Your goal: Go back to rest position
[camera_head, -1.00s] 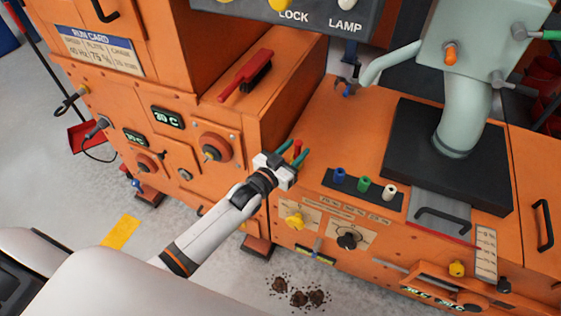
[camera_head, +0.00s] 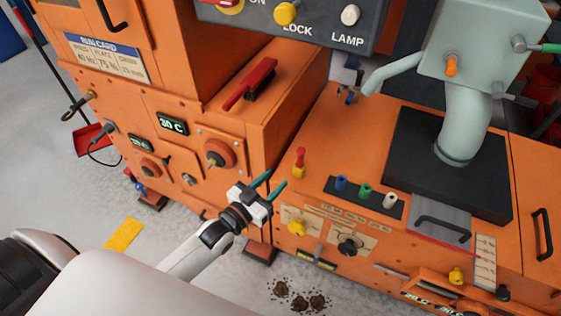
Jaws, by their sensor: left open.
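My left gripper (camera_head: 270,187) is open and empty, its two green fingers pointing up and right. It hovers in front of the orange machine, left of a small red and yellow peg (camera_head: 299,162) that stands upright on the machine's top edge. Nothing shows between the fingers. My left arm reaches in from the lower left. My right gripper does not show in this view.
The orange machine (camera_head: 330,130) fills the middle, with blue, green and white plugs (camera_head: 365,190) on a dark strip. A red-handled brush (camera_head: 250,84) lies on its ledge. Dark clumps (camera_head: 300,300) lie on the floor.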

